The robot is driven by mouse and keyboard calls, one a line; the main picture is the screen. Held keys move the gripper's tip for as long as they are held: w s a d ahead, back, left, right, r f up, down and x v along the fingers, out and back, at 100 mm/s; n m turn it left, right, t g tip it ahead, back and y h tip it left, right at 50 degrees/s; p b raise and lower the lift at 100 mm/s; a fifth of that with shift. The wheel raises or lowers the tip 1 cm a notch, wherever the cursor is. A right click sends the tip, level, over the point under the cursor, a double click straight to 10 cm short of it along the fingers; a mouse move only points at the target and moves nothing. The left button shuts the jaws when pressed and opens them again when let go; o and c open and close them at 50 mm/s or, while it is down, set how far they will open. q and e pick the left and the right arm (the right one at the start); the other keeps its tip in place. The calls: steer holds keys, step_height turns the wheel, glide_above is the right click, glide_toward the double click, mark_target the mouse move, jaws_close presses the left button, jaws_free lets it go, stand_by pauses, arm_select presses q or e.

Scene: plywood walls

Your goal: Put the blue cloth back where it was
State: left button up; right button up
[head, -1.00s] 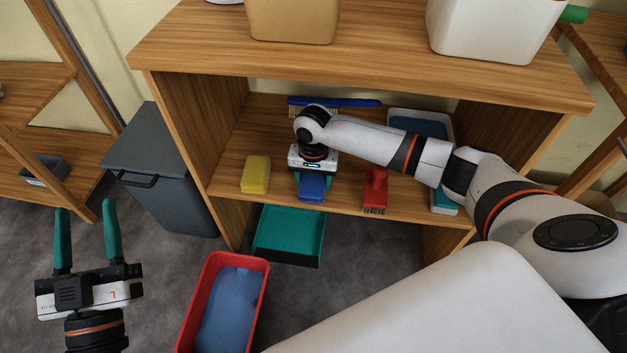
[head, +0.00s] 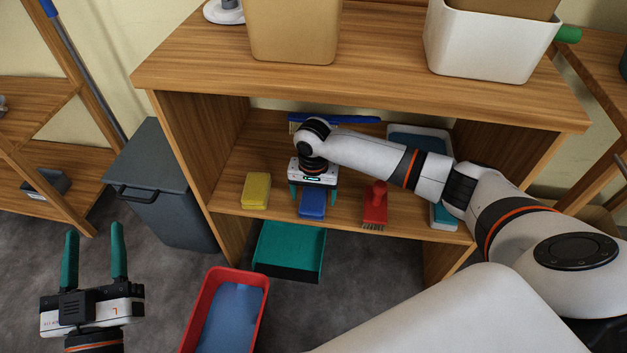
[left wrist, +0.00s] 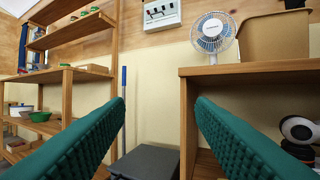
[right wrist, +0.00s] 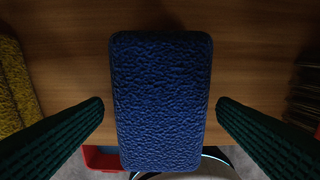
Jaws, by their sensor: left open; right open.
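The blue cloth (head: 312,203) is a small blue block-like pad lying on the cabinet's lower shelf, near its front edge. My right gripper (head: 314,196) is open just above it, with one finger on each side. In the right wrist view the cloth (right wrist: 161,100) lies between the two open fingers (right wrist: 160,115), with a gap on both sides. My left gripper (head: 94,258) is open and empty, out in front of the grey bin. Its green fingers (left wrist: 155,125) show apart in the left wrist view with nothing between them.
On the shelf (head: 340,215), a yellow sponge (head: 256,190) lies left of the cloth and a red brush (head: 375,205) right. A blue-handled brush (head: 345,119) lies behind. Below stand a green tray (head: 290,250) and a red tub (head: 262,310). A grey bin (head: 165,185) stands left.

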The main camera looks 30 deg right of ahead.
mark_target(314, 196)
step_height(314, 196, up, 6)
steer(key=shift+r+p, duration=0.1)
steer(key=shift+p, duration=1.1)
steer(key=shift+r, duration=0.15)
arm_select(q)
step_height(314, 196, down, 10)
steer(key=s+a+g+y, duration=0.1)
steer(key=a+g+y, duration=0.1)
steer(key=g, duration=0.5)
steer(key=shift+s, duration=0.35)
steer(key=shift+f, duration=0.1)
